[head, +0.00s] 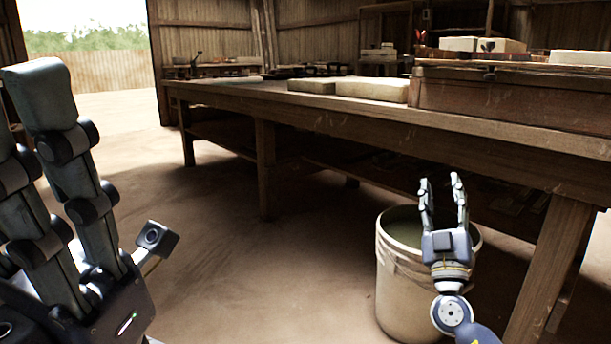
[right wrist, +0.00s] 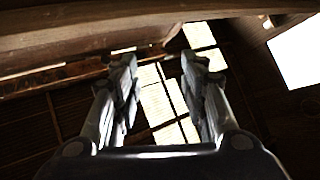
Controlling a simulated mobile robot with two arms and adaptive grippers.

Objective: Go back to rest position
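My right gripper (head: 441,183) points upward in front of a white bucket (head: 397,285) at the lower right of the head view. Its two fingers stand apart with nothing between them. The right wrist view also shows this gripper (right wrist: 161,75) with a clear gap between the fingers. My left gripper (head: 45,100) is large and close at the left edge of the head view, fingers up. Part of it is cut off, so its opening cannot be judged. No object shows in it.
A long wooden table (head: 370,115) crosses behind the bucket, with its near leg (head: 550,265) right of my right gripper. Pale blocks (head: 372,89) and a wooden box (head: 510,98) sit on top. The dirt floor (head: 270,270) between the grippers is clear.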

